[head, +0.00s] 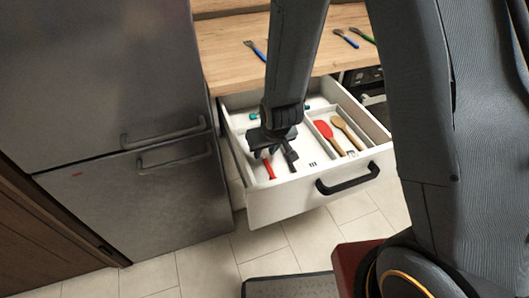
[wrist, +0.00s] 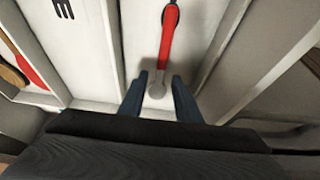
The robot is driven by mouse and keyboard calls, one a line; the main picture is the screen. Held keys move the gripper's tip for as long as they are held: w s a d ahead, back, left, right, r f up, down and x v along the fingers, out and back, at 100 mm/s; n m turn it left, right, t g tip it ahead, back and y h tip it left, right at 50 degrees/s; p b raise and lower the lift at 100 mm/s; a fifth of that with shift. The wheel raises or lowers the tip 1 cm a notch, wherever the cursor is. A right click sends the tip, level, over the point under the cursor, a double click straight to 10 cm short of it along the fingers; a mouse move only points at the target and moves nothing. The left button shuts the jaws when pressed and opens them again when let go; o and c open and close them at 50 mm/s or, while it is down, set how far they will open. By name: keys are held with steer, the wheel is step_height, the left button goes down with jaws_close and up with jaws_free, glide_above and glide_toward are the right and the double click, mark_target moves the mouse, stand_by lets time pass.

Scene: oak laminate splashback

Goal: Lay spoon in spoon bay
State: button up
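My gripper (head: 275,152) is over the front left of the open drawer. In the wrist view its two dark fingers (wrist: 160,100) stand apart. A red-handled utensil (wrist: 166,50) lies in a narrow white bay ahead of them, and its grey rounded end shows in the gap between the fingertips. I cannot tell whether the fingers touch it. Its far end is dark, and I cannot tell if it is the spoon. In the head view its red part (head: 269,169) shows just below my gripper. A fork mark (wrist: 63,8) is on the floor of the neighbouring bay.
The white drawer (head: 283,200) has thin dividers. A red spatula (head: 323,130) and a wooden spoon (head: 348,130) lie in its right bays. Blue-handled (head: 257,51) and green-handled (head: 363,35) utensils lie on the wooden counter (head: 220,50). A grey fridge (head: 100,80) stands at left.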

steer(key=v, duration=1.1)
steer(key=s+d+r+m+g, duration=0.1)
steer(key=s+d+r, duration=0.1)
steer(key=s+d, duration=0.1)
steer(key=s+d+r+m+g, duration=0.1)
steer(key=s+d+r, duration=0.1)
steer(key=s+d, duration=0.2)
steer(key=s+d+r+m+g+h, duration=0.1)
steer(key=s+d+r+g, duration=0.1)
steer(key=d, duration=0.4)
steer(key=shift+s+d+p, duration=0.3)
steer(key=shift+s+d, duration=0.05)
steer(key=shift+s, duration=0.5)
